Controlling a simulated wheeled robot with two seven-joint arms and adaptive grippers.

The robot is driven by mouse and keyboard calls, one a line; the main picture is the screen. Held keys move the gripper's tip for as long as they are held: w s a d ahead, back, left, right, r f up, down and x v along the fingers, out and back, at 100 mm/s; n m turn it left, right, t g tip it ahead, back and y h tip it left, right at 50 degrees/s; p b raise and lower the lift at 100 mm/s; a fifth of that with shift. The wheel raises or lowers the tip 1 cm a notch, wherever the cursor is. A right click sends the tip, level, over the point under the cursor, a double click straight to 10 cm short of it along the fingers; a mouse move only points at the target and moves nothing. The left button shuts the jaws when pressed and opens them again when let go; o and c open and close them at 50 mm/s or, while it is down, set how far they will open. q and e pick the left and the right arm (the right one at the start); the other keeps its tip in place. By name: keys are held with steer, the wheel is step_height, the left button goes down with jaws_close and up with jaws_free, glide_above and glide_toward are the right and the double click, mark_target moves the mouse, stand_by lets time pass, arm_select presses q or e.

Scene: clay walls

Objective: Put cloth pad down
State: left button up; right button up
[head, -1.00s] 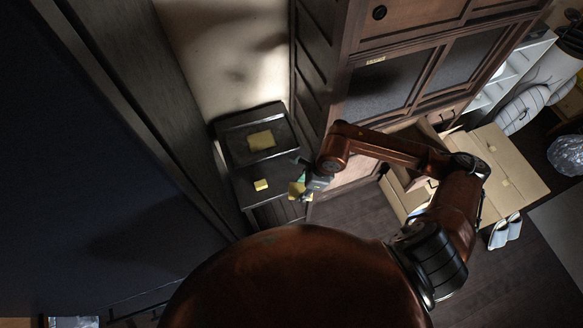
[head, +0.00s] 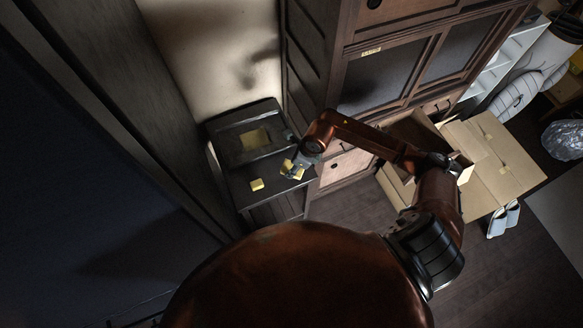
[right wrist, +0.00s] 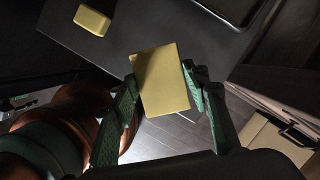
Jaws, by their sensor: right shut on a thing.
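The cloth pad (right wrist: 165,78) is a flat yellow rectangle between the green fingers of my right gripper (right wrist: 163,86), which is shut on it. In the head view, the pad (head: 291,167) and the right gripper (head: 296,171) are over the right part of a small dark table (head: 235,182). Whether the pad touches the tabletop I cannot tell. A second, smaller yellow piece (head: 257,184) lies on the tabletop to the left; it also shows at the top left of the right wrist view (right wrist: 92,20). My left gripper is not in view.
A raised dark section (head: 230,133) at the table's back bears a yellow patch (head: 255,139). A tall wooden cabinet (head: 330,60) stands close on the right. An open cardboard box (head: 490,165) and slippers (head: 504,219) are on the floor farther right.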

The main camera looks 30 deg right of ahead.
steer(key=shift+w+d+f, duration=0.25)
steer(key=shift+w+f, duration=0.7)
steer(key=shift+f, duration=0.25)
step_height(320, 180, down, 3)
steer(key=shift+b, duration=0.45)
steer(key=o, duration=1)
steer(key=shift+r, duration=0.1)
steer(key=p+v, duration=0.2)
steer(key=v, duration=1)
